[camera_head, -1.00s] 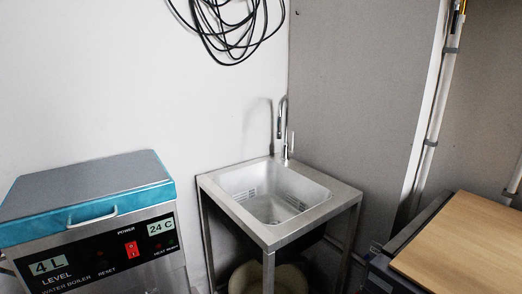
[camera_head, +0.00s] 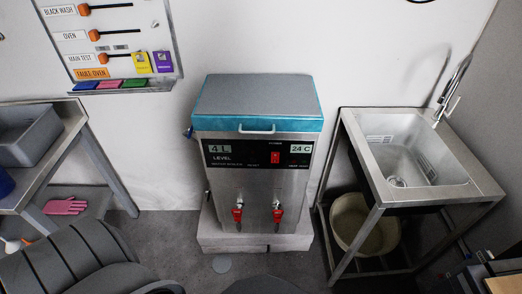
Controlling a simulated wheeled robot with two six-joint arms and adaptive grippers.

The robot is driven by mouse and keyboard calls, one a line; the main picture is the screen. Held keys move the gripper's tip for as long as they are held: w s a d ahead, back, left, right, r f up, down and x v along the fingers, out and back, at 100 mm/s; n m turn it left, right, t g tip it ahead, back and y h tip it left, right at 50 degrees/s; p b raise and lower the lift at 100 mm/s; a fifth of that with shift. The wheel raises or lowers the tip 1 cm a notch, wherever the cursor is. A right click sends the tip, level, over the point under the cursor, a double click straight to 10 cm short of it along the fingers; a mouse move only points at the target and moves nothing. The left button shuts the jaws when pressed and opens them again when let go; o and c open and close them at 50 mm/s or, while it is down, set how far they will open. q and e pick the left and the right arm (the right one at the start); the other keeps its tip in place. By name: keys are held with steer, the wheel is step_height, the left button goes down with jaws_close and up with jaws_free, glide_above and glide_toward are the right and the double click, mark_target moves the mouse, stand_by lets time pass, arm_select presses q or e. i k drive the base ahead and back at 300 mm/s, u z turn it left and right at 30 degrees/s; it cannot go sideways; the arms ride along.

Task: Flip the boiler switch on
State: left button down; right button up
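The water boiler (camera_head: 257,185) stands in the middle of the view on a pale block, with a teal-edged grey lid on top. Its black front panel (camera_head: 232,155) carries a "4 L" and a "24 C" display. The red power switch (camera_head: 275,158) sits on the panel, right of the middle. Its rocker position is too small to tell. Two red-handled taps (camera_head: 277,214) are on the lower front. Neither of my grippers is in view.
A steel sink table (camera_head: 398,196) with a beige basin (camera_head: 358,226) under it stands at right. A metal table (camera_head: 70,140) with a grey bin (camera_head: 25,138) is at left. A labelled board (camera_head: 110,45) hangs above. Grey floor shows before the boiler.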

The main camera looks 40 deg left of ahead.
mark_target(275, 158)
steer(key=z, duration=1.5)
steer(key=k, duration=0.45)
steer(key=u, duration=0.9)
